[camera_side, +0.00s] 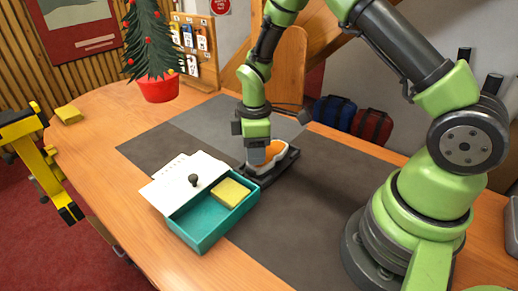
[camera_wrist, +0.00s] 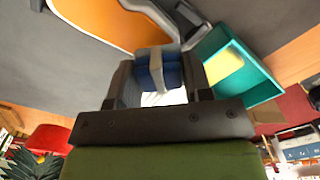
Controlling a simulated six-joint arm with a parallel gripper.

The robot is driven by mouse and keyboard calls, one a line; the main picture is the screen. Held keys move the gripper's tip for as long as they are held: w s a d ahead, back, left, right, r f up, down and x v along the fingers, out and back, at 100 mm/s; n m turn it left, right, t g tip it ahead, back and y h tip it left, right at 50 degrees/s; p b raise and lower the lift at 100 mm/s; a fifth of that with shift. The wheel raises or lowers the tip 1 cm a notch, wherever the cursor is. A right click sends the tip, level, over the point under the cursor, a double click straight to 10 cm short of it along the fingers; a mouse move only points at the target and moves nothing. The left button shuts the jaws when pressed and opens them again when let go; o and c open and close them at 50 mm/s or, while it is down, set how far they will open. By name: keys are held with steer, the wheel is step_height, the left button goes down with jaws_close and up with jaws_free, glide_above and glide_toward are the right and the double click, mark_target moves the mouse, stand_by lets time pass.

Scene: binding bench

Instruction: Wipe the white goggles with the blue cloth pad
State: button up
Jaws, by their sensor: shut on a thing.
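The white goggles with an orange lens (camera_side: 272,151) rest on a dark stand (camera_side: 283,168) on the grey mat, partly hidden by my gripper (camera_side: 257,158). In the wrist view the orange lens (camera_wrist: 100,18) fills the upper left, with its white rim beside it. My gripper (camera_wrist: 158,72) is shut on the blue cloth pad (camera_wrist: 150,70), which has a pale band around it. The pad is right at the goggles' edge; I cannot tell whether it touches them. In the side view the pad is hard to tell from the fingers.
A teal box (camera_side: 200,236) with a white knobbed lid (camera_side: 172,181) pushed aside stands close in front, a yellow block (camera_side: 231,192) inside. A small tree in a red pot (camera_side: 158,88) stands behind. The mat's right side is mostly clear.

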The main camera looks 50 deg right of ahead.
steer(key=shift+r, duration=3.3)
steer(key=shift+a, duration=0.1)
